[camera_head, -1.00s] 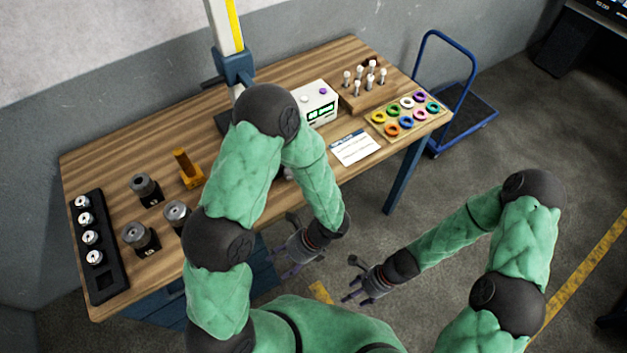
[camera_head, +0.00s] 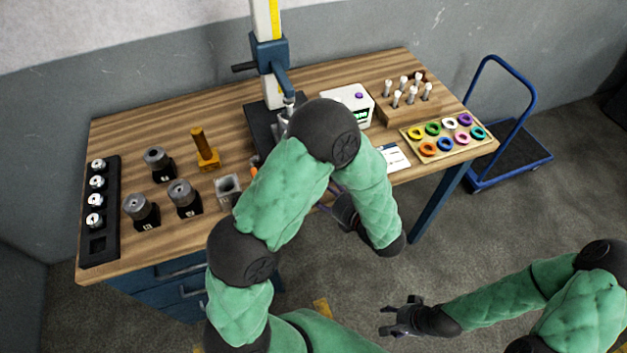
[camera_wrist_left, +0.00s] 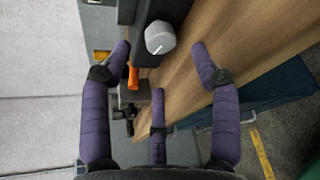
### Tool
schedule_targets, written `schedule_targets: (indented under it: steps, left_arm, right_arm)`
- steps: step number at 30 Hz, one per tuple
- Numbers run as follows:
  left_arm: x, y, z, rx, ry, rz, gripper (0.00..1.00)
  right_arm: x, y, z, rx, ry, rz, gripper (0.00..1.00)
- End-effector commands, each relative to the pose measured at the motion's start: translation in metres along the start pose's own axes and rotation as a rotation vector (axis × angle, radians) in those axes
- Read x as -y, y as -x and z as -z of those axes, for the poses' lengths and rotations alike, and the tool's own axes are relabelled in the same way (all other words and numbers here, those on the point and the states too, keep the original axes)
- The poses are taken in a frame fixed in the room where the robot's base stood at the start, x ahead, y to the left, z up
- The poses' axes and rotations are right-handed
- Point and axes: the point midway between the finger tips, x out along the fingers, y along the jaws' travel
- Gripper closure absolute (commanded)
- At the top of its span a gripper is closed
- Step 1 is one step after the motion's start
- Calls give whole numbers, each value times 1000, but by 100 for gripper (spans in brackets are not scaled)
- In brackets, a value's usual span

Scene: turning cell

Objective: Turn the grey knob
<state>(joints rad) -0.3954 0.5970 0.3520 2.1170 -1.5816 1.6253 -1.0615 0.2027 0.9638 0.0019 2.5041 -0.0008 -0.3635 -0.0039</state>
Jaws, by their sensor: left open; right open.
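The grey knob (camera_wrist_left: 160,37) shows in the left wrist view, light grey with a line across its face, on a dark housing (camera_wrist_left: 160,10). I cannot make it out in the head view, where my left arm covers that part of the bench. My left gripper (camera_wrist_left: 162,62) is open, its purple fingers spread around the line to the knob without visible contact. In the head view the left gripper is mostly hidden behind my forearm. My right gripper (camera_head: 398,318) is open and empty, over the floor in front of the bench.
A post-mounted press (camera_head: 270,55) stands at the back of the wooden bench (camera_head: 225,110). A white box with a display (camera_head: 345,97), a peg block (camera_head: 405,108) and a ring tray (camera_head: 490,148) are right. Black-based cylinders (camera_head: 140,207) and a black rack (camera_head: 88,250) are left.

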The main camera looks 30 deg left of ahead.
Motion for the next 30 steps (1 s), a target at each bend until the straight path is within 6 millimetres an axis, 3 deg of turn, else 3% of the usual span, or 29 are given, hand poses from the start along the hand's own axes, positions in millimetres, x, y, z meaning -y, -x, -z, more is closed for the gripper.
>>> schedule_targets:
  steps: [3, 9, 23, 28, 29, 30]
  left_arm:
    - [0, -22, 2, -4, -1, -2, 38]
    - [0, -47, 2, -4, 1, -1, 38]
    - [0, -57, 1, -2, 0, 1, 38]
    - [0, -57, 1, -1, 0, 1, 86]
    - [0, -57, 1, -1, 0, 1, 92]
    - [0, -57, 0, -1, 0, 2, 92]
  right_arm:
    - [-2, -6, 0, 0, -1, 0, 38]
    - [-4, -11, 0, 1, -2, 0, 38]
    - [-4, -12, 0, 1, -2, 0, 38]
    - [-4, -12, 0, 1, -2, 0, 38]
    - [-4, -12, 0, 1, -2, 0, 38]
    - [-4, -12, 0, 1, -2, 0, 38]
